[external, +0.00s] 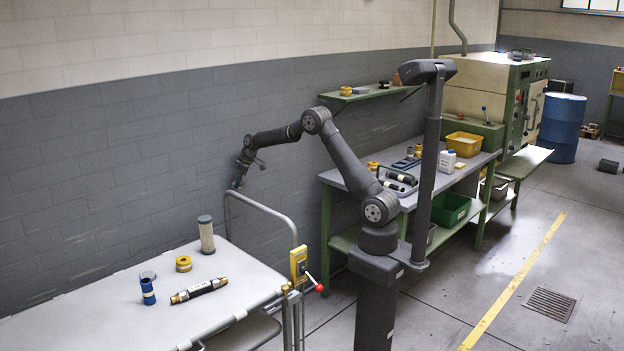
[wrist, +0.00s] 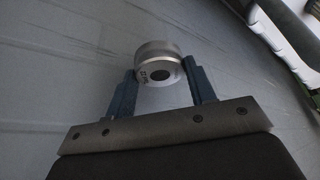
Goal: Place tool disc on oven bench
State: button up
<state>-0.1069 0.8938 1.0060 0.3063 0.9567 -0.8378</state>
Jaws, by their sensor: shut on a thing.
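My gripper (wrist: 161,80) is shut on a silver disc (wrist: 154,52) with a dark centre hole and small markings on its face. The disc sits between the two blue fingertips in the wrist view. In the external view my gripper (external: 238,183) is up in the air near the wall, above the far end of the white-topped cart; the disc is too small to make out there. A grey-topped green bench (external: 405,178) stands right of my arm, leading to the cream and green oven (external: 480,90). I cannot tell whether this bench or the low green shelf (external: 524,162) before the oven is the oven bench.
The bench carries bottles, a yellow bin (external: 465,146) and a rack (external: 398,181).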

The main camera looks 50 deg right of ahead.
jog(key=s+d+f+m+t+h, duration=0.1)
jog(key=s+d+m, duration=0.3)
jog(key=d, duration=1.8)
jog(key=s+d+f+m+h, duration=0.1)
jog(key=s+d, duration=0.4)
jog(key=d, duration=1.7)
jog(key=s+d+r+m+h, duration=0.2)
jog(key=s+d+m, duration=0.3)
jog(key=s+d, duration=0.8)
jog(key=s+d+r+m+h, duration=0.25)
jog(key=s+d+m, duration=0.25)
jog(key=s+d, duration=0.9)
jog(key=s+d+r+m+g, duration=0.1)
jog(key=s+d+m, duration=0.3)
jog(key=s, duration=0.7)
jog(key=s+d+r+m+g, duration=0.1)
jog(key=s+d+m, duration=0.1)
jog(key=s+d, duration=0.7)
jog(key=shift+h, duration=0.45)
jog(key=w+f, duration=0.2)
jog(key=w, duration=0.1)
jog(key=w+f, duration=0.2)
jog(key=w, duration=0.1)
jog(key=w+f, duration=0.3)
jog(key=shift+a, duration=0.25)
jog(key=shift+f, duration=2.05)
